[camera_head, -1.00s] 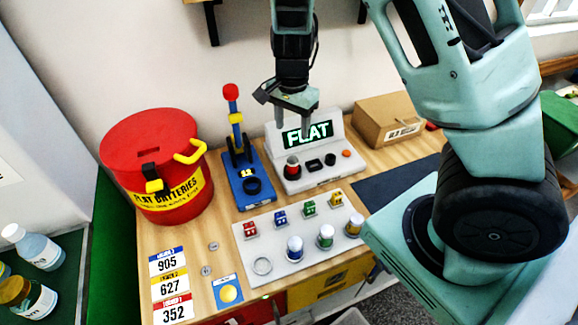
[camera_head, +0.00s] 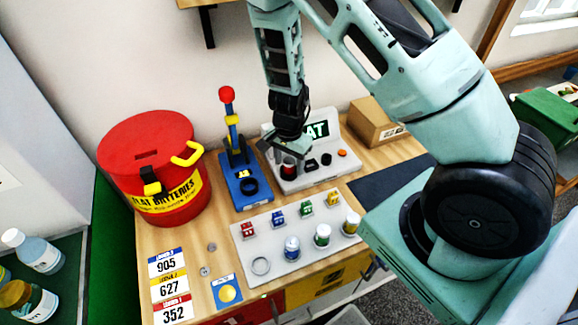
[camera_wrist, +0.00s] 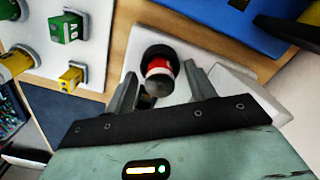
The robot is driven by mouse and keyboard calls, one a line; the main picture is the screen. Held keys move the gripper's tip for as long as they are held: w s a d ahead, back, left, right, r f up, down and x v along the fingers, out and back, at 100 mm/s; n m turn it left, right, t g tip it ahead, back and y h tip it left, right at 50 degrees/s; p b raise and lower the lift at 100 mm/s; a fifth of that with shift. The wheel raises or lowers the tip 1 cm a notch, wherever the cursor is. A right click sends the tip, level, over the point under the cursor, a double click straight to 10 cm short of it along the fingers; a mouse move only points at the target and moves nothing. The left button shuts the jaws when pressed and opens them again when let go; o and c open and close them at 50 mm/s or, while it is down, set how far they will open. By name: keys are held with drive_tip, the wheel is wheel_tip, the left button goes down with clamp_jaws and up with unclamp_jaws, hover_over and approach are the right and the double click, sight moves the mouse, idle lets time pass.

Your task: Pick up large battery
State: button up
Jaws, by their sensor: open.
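A red battery with a white band and dark end stands in the round black socket of the grey tester (camera_head: 318,174). In the wrist view the battery (camera_wrist: 160,68) shows between my two fingers, and it is partly visible in the head view (camera_head: 289,168). My gripper (camera_wrist: 163,85) is open, pointing down just above the battery, with one finger on either side. I cannot tell whether the fingers touch it.
A blue lever device (camera_head: 240,185) stands left of the tester, and a red "FLAT BATTERIES" bin (camera_head: 150,165) further left. A grey tray (camera_head: 275,240) with several batteries and small coloured blocks lies in front. A cardboard box (camera_head: 375,125) stands to the right.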

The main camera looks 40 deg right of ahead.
drive_tip(key=c, duration=1.1)
clamp_jaws()
drive_tip(key=shift+r, duration=0.1)
